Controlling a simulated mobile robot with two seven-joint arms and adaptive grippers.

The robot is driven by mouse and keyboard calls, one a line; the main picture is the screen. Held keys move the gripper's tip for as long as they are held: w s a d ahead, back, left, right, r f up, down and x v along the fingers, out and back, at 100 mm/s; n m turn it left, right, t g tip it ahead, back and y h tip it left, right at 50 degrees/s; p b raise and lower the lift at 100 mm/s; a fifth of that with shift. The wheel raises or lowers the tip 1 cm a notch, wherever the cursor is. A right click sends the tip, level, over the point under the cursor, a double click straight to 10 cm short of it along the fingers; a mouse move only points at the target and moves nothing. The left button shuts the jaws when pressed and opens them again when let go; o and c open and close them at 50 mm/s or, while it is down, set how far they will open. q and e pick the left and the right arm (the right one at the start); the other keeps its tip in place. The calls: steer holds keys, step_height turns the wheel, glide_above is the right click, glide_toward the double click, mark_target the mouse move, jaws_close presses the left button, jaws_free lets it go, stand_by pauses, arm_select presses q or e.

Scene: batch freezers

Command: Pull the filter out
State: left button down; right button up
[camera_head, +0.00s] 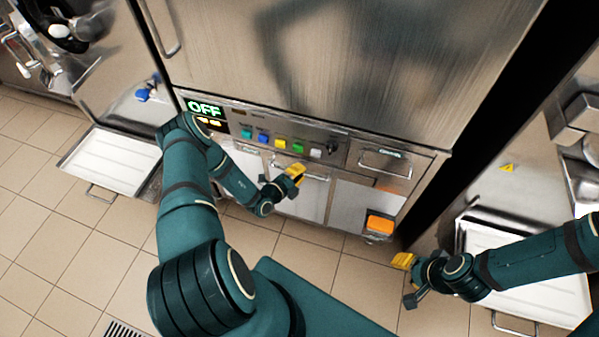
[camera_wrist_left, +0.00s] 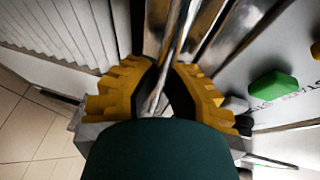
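The filter appears to be the pale front panel (camera_head: 302,196) low on the middle freezer, under the row of coloured buttons, with a thin horizontal bar handle along its top. My left gripper (camera_head: 296,171) is at this handle. In the left wrist view the yellow fingers of my left gripper (camera_wrist_left: 163,72) lie on both sides of a shiny metal bar (camera_wrist_left: 157,95), their tips close against it. A louvred surface (camera_wrist_left: 62,28) fills the upper left there. My right gripper (camera_head: 404,262) is away from the freezer front at the lower right; its opening is unclear.
The control strip has an OFF display (camera_head: 204,108) and coloured buttons (camera_head: 280,143). A handled drawer (camera_head: 384,163) and an orange block (camera_head: 380,224) are to the right. White trays stick out at left (camera_head: 110,160) and right (camera_head: 540,290). Tiled floor lies open in front.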

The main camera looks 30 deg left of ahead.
arm_select(q)
steer(key=s+d+p, duration=0.1)
steer(key=s+d, duration=0.2)
steer(key=s, duration=0.8)
steer(key=s+d+p, duration=0.1)
steer(key=s+d, duration=0.1)
steer(key=s, duration=1)
steer(key=shift+d, duration=0.4)
steer(key=shift+s, duration=0.1)
steer(key=c, duration=1)
jaws_free()
steer(key=shift+a, duration=0.1)
steer(key=v, duration=1.2)
